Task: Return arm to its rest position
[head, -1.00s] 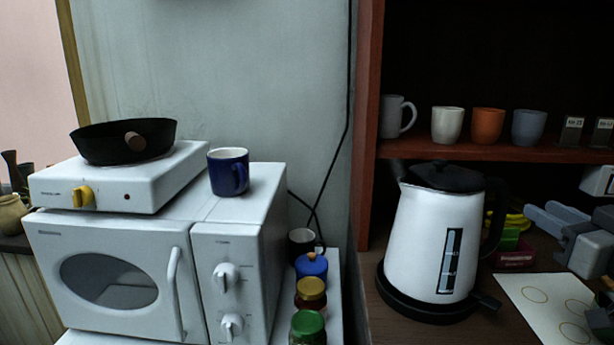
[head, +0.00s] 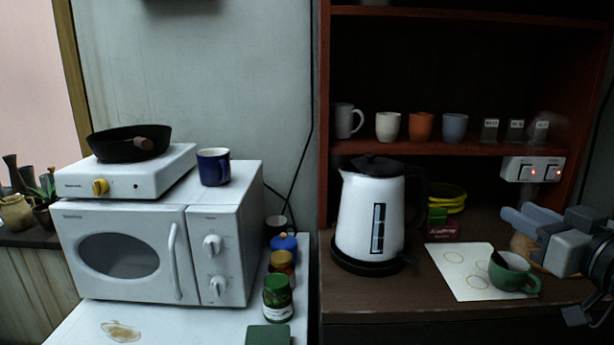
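My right gripper (head: 518,220) comes in from the right edge, above the wooden counter, with its grey fingers pointing left. My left gripper is not in view.
A white kettle (head: 368,215) stands on its base left of the sheet. A shelf above holds several mugs, including an orange mug (head: 421,126). A lit switch panel (head: 532,169) is behind the gripper. At left are a microwave (head: 135,250), a hotplate with a pan (head: 130,143) and a blue mug (head: 214,167).

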